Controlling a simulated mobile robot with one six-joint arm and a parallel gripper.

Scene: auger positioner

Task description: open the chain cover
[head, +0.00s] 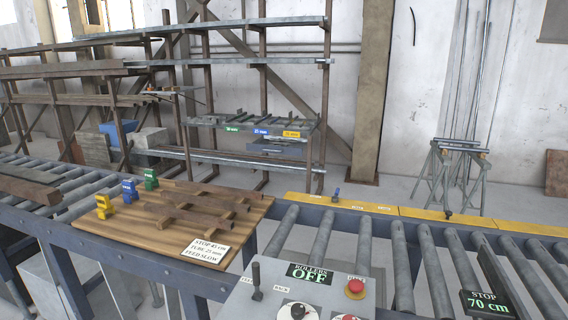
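A long yellow cover strip (370,206) runs along the far side of the roller conveyor and looks like the chain cover. It lies flat, in sections, with small labels too small to read. I cannot tell whether any section is unlatched. My gripper is not in view.
A control panel (252,304) with levers, a red button and a "ROLLERS OFF" display stands in front. A "STOP 70 cm" display (488,304) is at lower right. Racks stand behind.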

